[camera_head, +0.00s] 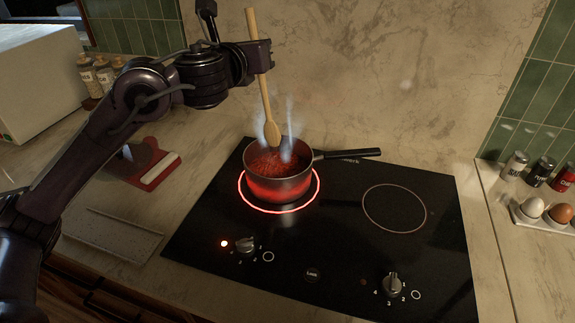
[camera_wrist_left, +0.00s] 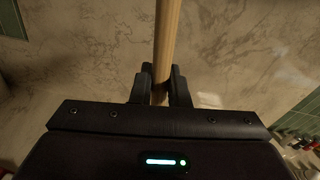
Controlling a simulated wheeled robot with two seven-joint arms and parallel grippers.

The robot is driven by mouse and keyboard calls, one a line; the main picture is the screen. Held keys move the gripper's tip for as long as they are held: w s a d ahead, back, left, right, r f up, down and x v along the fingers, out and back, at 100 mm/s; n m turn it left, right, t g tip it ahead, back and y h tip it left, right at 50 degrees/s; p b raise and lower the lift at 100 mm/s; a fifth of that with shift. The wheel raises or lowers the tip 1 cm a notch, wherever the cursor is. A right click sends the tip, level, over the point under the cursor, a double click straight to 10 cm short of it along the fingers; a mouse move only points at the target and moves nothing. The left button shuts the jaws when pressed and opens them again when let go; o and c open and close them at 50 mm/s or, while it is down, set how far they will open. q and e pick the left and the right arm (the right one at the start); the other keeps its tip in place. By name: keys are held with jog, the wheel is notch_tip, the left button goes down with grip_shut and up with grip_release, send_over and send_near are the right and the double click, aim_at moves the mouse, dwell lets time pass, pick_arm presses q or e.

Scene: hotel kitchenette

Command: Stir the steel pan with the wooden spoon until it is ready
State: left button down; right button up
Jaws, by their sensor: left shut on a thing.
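The steel pan (camera_head: 280,182) stands on the glowing left burner of the black hob, its handle pointing right. It holds a red, chunky food (camera_head: 270,163), and steam rises from it. My left gripper (camera_head: 262,57) is shut on the handle of the wooden spoon (camera_head: 265,95). The spoon hangs nearly upright, bowl down, with its bowl at the pan's far rim in the picture; I cannot tell whether it touches the food. In the left wrist view the spoon's handle (camera_wrist_left: 167,45) runs up between the two fingers (camera_wrist_left: 160,88). My right gripper is not in view.
The right burner (camera_head: 394,208) is empty. Two knobs (camera_head: 245,245) sit at the hob's front, with a red light by the left one. Spice jars (camera_head: 515,166) and an egg holder (camera_head: 540,222) stand right. A red-and-white item (camera_head: 150,165) and pale board (camera_head: 112,236) lie left.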

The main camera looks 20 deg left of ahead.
aim_at(255, 21)
pick_arm(q)
jog(key=shift+r+p, duration=2.2)
jog(key=shift+r, duration=0.5)
jog(key=shift+f, duration=0.1)
